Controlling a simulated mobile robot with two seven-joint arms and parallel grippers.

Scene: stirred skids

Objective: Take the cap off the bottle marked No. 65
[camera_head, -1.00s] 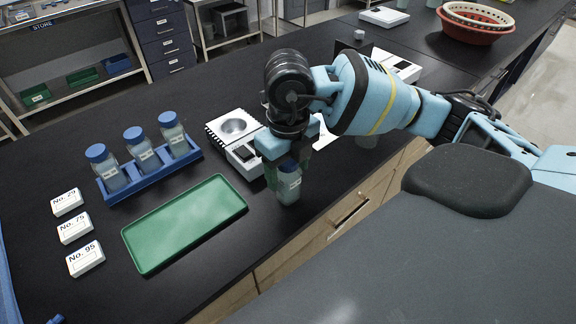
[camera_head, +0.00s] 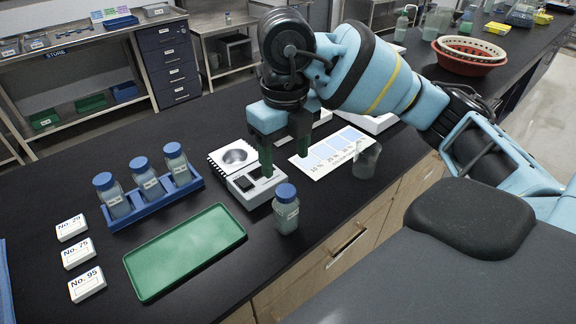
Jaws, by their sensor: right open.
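A bottle with a blue cap (camera_head: 286,209) stands upright and alone on the black bench, in front of the scale. Its label is too small to read. Three more blue-capped bottles (camera_head: 146,178) stand in a blue rack (camera_head: 193,186) at the left; their labels are also unreadable here. My right gripper (camera_head: 285,164) is open and empty. Its green fingers point down, above and behind the lone bottle, apart from it. My left gripper is not in view.
A green tray (camera_head: 185,252) lies left of the lone bottle. Cards marked No. 29 or similar (camera_head: 72,228), No. 75 (camera_head: 78,252) and No. 95 (camera_head: 87,284) lie at the far left. A scale (camera_head: 243,187), a printed sheet (camera_head: 322,160) and a clear beaker (camera_head: 367,160) stand nearby.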

